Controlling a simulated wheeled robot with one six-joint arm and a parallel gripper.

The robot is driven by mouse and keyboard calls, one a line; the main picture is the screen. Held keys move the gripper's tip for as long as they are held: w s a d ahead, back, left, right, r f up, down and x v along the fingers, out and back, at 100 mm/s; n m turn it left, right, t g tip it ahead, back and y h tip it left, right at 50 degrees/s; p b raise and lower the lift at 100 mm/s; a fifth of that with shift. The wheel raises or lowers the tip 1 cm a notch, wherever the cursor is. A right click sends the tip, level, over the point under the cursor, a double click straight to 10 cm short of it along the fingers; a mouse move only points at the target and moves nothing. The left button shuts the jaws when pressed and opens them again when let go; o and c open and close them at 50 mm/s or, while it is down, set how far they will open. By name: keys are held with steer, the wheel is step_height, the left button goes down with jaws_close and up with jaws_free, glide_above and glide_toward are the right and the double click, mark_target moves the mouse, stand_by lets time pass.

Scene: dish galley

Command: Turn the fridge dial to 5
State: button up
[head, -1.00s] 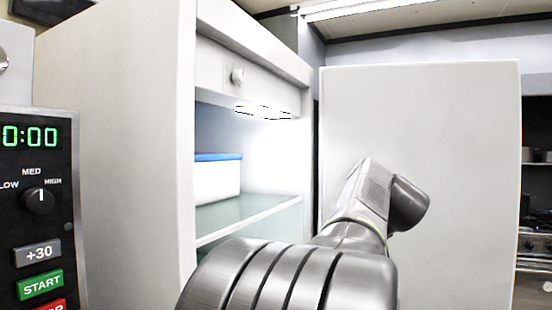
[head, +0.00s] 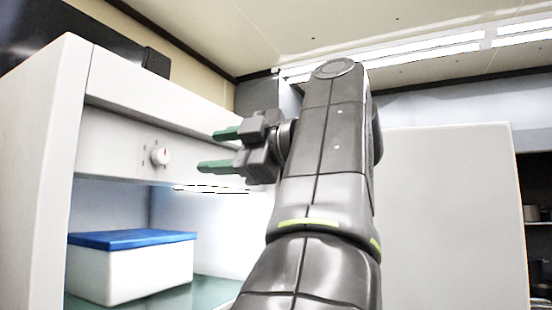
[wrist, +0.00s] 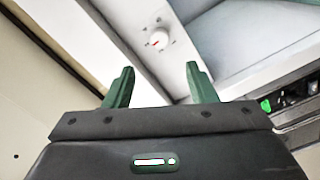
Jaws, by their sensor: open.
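The fridge dial (head: 160,157) is a small white round knob with a red pointer mark, on the white panel above the fridge opening. It also shows in the wrist view (wrist: 159,38), ahead of and between my fingertips, with small marks around it. The numbers are too small to read. My gripper (head: 208,150) has green fingers. They are open and empty, to the right of the dial in the head view and apart from it. In the wrist view my gripper (wrist: 160,72) spreads its fingers either side of the dial's line.
The open fridge (head: 40,150) holds a white box with a blue lid (head: 130,240) on a glass shelf (head: 200,296) below the dial. The open fridge door (head: 450,220) stands at the right, behind my arm. A shelf with dishes is at the far right.

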mark_target(165, 158)
steer(key=shift+p+x, duration=2.05)
steer(key=shift+x, duration=4.15)
steer(key=shift+c, duration=0.4)
steer(key=c, duration=0.9)
steer(key=shift+w, duration=0.1)
